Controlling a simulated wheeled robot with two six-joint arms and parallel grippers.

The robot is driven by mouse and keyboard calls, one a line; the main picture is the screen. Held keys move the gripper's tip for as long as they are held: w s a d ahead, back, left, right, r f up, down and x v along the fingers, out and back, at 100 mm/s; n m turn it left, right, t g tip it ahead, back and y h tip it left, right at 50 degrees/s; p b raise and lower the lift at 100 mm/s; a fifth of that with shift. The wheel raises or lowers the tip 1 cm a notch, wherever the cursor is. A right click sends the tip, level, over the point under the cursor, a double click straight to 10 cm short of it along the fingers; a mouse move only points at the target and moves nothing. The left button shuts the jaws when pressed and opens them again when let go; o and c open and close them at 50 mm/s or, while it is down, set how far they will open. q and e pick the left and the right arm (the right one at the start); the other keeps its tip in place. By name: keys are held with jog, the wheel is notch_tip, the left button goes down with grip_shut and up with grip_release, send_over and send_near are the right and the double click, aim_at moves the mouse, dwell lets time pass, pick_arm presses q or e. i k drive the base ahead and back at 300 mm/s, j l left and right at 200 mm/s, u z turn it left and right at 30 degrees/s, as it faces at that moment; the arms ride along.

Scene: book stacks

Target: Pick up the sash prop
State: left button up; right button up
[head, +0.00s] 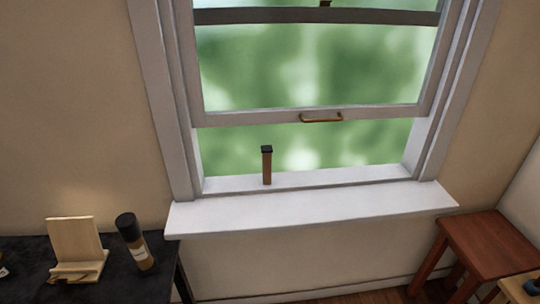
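The sash prop (267,166) is a short brown upright stick with a black cap. It stands on the white window sill (310,208), left of the middle, close to the window opening. Its top is below the bottom rail of the raised lower sash (260,118), apart from it in the picture. A brass handle (321,118) is on that rail. Neither of my grippers shows in the head view.
A dark table (28,250) at the lower left bears a wooden stand (77,247) and a black-capped bottle (134,242). A reddish-brown wooden stool (487,246) stands at the right. The rest of the sill is clear.

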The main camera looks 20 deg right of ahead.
aim_at(267, 150)
jog(key=i+l, duration=0.1)
jog(key=l, duration=0.35)
jog(key=i+l+u, duration=0.1)
jog(key=l, duration=0.3)
jog(key=i+l, duration=0.1)
jog(key=l, duration=0.35)
